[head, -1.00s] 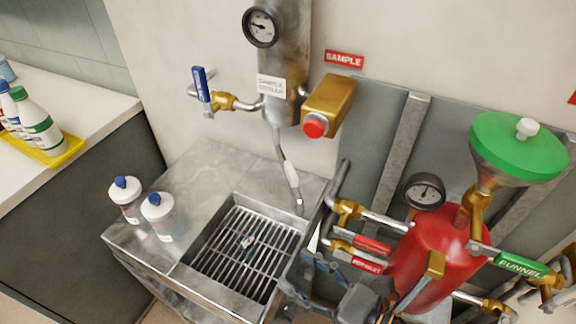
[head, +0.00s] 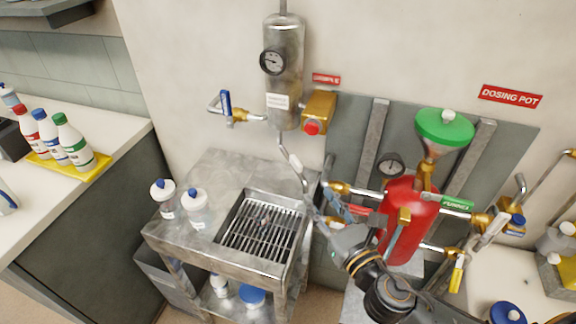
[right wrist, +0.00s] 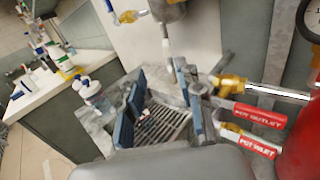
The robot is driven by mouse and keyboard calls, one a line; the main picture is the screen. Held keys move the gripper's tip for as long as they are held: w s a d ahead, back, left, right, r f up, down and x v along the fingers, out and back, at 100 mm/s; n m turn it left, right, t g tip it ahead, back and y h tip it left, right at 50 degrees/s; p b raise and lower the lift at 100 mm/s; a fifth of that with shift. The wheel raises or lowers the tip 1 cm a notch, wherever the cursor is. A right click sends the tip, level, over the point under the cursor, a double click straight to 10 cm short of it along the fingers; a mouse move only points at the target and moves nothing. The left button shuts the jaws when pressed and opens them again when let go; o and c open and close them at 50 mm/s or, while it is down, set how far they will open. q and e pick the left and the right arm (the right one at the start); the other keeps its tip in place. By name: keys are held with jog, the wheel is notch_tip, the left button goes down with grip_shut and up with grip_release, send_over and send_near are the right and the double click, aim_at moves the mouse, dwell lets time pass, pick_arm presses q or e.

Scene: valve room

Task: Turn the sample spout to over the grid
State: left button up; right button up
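The sample spout (head: 291,160) is a thin bent metal pipe with a white sleeve, hanging below the steel sample cooler (head: 284,75). Its lower end points down and right, near the back right corner of the sink. The grid (head: 262,230) is a dark slatted grate in the sink, left of and below that end; it also shows in the right wrist view (right wrist: 162,124). My right gripper (head: 325,204) is beside the spout's lower end, on its right. In the right wrist view its blue-padded fingers (right wrist: 160,100) are apart, with nothing clearly between them. My left gripper is out of view.
Two blue-capped bottles (head: 194,209) stand on the steel table left of the sink. The red dosing pot (head: 408,215) with green funnel and brass valves is close to my right arm. A blue-handled valve (head: 226,104) sits left of the cooler.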

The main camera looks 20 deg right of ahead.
aim_at(301, 167)
jog(key=w+p, duration=0.1)
jog(key=w, duration=0.3)
jog(key=w+p, duration=0.1)
jog(key=w, duration=0.4)
jog(key=w+a, duration=0.1)
jog(key=w, duration=0.4)
jog(key=shift+f+p, duration=0.15)
jog(key=shift+p, duration=0.25)
jog(key=shift+w+a, duration=0.1)
jog(key=shift+w, duration=0.15)
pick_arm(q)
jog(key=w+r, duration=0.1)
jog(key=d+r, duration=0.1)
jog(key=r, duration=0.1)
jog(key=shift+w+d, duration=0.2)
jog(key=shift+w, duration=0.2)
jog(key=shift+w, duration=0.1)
pick_arm(e)
jog(key=shift+c, duration=0.6)
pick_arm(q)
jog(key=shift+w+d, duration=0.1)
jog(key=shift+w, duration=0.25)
pick_arm(e)
grip_shut()
